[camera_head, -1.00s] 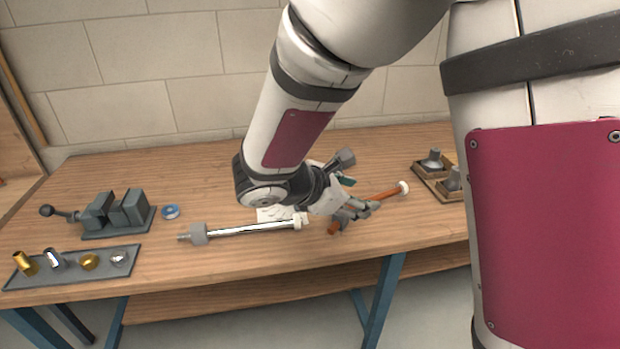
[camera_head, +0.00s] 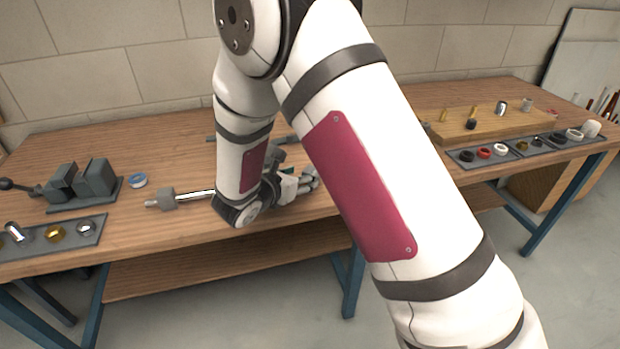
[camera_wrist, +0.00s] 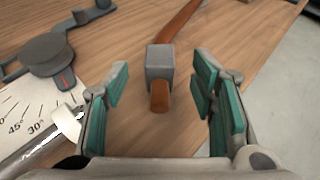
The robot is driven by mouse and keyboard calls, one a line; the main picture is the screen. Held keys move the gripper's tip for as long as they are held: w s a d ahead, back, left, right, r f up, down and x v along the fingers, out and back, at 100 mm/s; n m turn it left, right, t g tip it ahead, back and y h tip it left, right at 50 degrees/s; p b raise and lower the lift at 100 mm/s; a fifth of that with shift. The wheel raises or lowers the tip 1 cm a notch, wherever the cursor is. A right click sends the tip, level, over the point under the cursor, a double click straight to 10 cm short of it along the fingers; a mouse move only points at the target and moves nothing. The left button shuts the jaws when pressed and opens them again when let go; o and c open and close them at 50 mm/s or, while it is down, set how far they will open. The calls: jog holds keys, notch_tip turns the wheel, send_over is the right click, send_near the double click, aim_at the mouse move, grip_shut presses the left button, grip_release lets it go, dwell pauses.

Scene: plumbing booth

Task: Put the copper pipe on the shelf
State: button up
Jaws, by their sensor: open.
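The copper pipe (camera_wrist: 180,22) lies over the bench top in the wrist view, with a grey block-shaped fitting (camera_wrist: 160,61) around it and its short copper end (camera_wrist: 160,97) toward me. My gripper (camera_wrist: 161,100) is open, with its teal-padded fingers on either side of the near end and a gap on both sides. In the head view my gripper (camera_head: 303,183) is low over the bench, and my arm hides the copper pipe. A wooden lower shelf (camera_head: 220,278) runs under the bench top; its visible part is bare.
A chrome pipe (camera_head: 193,195) lies left of my gripper, also near it in the wrist view (camera_wrist: 45,143). A grey bending tool (camera_wrist: 50,55) and angle card (camera_wrist: 22,112) lie left. A vise (camera_head: 85,185), tape roll (camera_head: 138,180) and fittings trays (camera_head: 500,150) occupy the bench.

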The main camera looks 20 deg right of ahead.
jog(key=shift+x, duration=2.9)
grip_shut()
